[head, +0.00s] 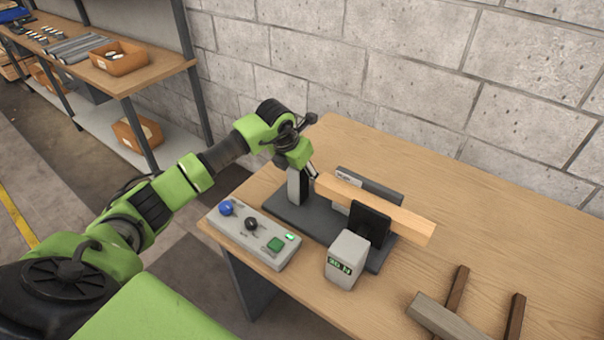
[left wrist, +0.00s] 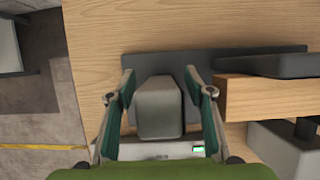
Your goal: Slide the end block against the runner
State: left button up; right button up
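The end block (head: 296,188) is a grey upright block at the left end of a dark base plate (head: 277,211). It also shows in the left wrist view (left wrist: 160,106). The runner (head: 400,216) is a pale wooden bar lying along the plate to the right; its near end shows in the left wrist view (left wrist: 262,99). A gap separates block and runner. My left gripper (head: 310,172) is over the block. In the left wrist view its fingers (left wrist: 160,90) are open on either side of the block, apparently apart from it. My right gripper is not in view.
A dark back fence (head: 385,191) and a black pad (head: 369,222) flank the runner. A grey unit (head: 347,257) with a green force readout stands in front. A control box (head: 254,236) has knobs and a green button. A bar (head: 449,320) rests on dark strips at lower right.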

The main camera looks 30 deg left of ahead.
pick_arm(q)
jog(key=shift+s+a+r, duration=0.1)
jog(key=shift+s+r, duration=0.05)
jog(key=shift+r, duration=0.35)
jog(key=v, duration=1.1)
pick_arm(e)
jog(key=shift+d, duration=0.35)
pick_arm(q)
jog(key=shift+o, duration=0.3)
